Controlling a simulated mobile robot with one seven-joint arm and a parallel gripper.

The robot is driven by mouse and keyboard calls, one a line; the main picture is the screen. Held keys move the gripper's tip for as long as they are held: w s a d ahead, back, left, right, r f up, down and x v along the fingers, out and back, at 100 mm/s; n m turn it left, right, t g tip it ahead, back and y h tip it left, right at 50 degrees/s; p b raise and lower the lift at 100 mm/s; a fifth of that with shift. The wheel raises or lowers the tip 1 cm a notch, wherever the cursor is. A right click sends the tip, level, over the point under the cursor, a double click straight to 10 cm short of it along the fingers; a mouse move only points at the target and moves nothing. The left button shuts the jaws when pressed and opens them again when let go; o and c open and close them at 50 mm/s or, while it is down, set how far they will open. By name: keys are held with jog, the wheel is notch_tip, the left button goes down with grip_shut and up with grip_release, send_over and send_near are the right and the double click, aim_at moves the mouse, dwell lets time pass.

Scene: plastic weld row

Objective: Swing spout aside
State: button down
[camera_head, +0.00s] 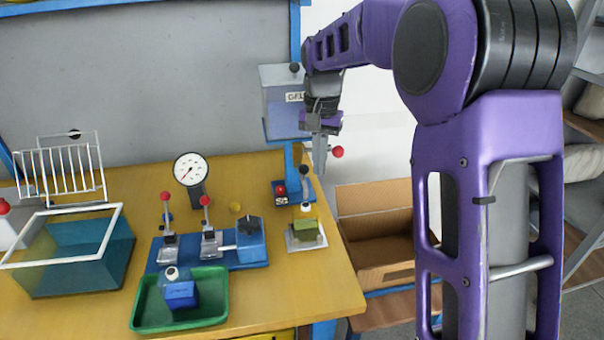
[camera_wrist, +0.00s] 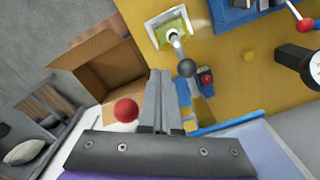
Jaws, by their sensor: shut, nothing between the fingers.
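The dispenser (camera_head: 287,100), a clear-walled box with a "GEL" label, stands on a blue post at the back right of the table. A grey spout with a dark ball (camera_head: 303,170) reaches over a small green block with a pale top (camera_head: 307,232). In the wrist view the dark ball (camera_wrist: 187,68) lies just right of my fingertips, with the grey tube running up to the pale top. My gripper (camera_head: 320,170) is shut and empty, pointing down beside the spout; its fingers also show in the wrist view (camera_wrist: 161,75). I cannot tell whether they touch the spout.
A red ball knob (camera_head: 337,152) is close right of my fingers. A small blue box with a red button (camera_head: 281,190) sits by the post. A blue fixture (camera_head: 225,252), green tray (camera_head: 215,318) and pressure gauge (camera_head: 190,169) stand left. An open cardboard box (camera_head: 375,272) is right.

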aim_at(306, 167)
jog(key=shift+f, duration=0.3)
jog(key=shift+a, duration=0.1)
jog(key=shift+s+a, duration=0.15)
jog(key=shift+a, duration=0.55)
jog(key=shift+s+a+p, duration=0.1)
jog(key=shift+a+p, duration=0.25)
jog(key=shift+p, duration=0.05)
jog(key=shift+s+a, duration=0.15)
jog(key=shift+a, duration=0.2)
dwell(0.3)
